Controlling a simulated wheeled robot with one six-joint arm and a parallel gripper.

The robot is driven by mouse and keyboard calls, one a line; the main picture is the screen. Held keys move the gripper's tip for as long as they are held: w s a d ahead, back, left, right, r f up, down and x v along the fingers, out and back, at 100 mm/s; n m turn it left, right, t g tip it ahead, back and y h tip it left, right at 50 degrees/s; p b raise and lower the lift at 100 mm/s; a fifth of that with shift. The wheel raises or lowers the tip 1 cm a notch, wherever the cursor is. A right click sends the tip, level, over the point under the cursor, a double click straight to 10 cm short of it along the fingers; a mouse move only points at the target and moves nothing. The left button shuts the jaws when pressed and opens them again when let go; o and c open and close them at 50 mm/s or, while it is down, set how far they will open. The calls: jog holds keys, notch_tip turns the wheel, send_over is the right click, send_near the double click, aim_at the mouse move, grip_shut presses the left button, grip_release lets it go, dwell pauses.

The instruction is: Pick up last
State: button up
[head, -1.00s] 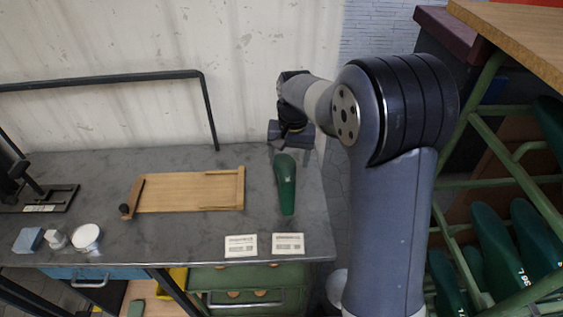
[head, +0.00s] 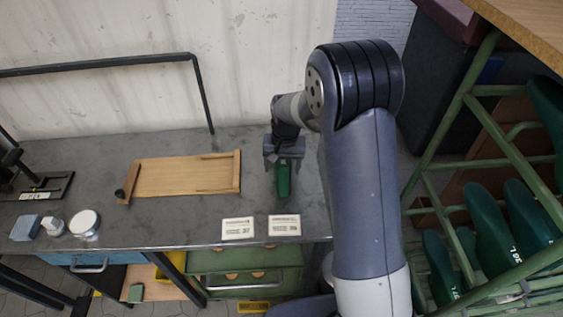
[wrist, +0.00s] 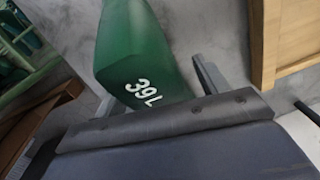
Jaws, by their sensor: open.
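The green last (head: 283,181) lies on the grey workbench near its right end. In the wrist view the last (wrist: 143,48) is marked "39L" in white. My gripper (head: 284,163) is open over the last's far end, with one finger on each side of it. In the wrist view the fingers of my gripper (wrist: 155,88) flank the marked end, and the right finger stands apart from it. The gripper body hides part of the last in the head view. I cannot tell whether the left finger touches it.
A wooden board (head: 180,177) lies left of the last. Two white cards (head: 238,228) (head: 284,225) lie at the bench's front edge. A white round tub (head: 84,224) stands at the front left. A green rack (head: 430,165) with more green lasts (head: 492,228) stands at the right.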

jog(key=shift+r, duration=0.1)
jog(key=c, duration=1.1)
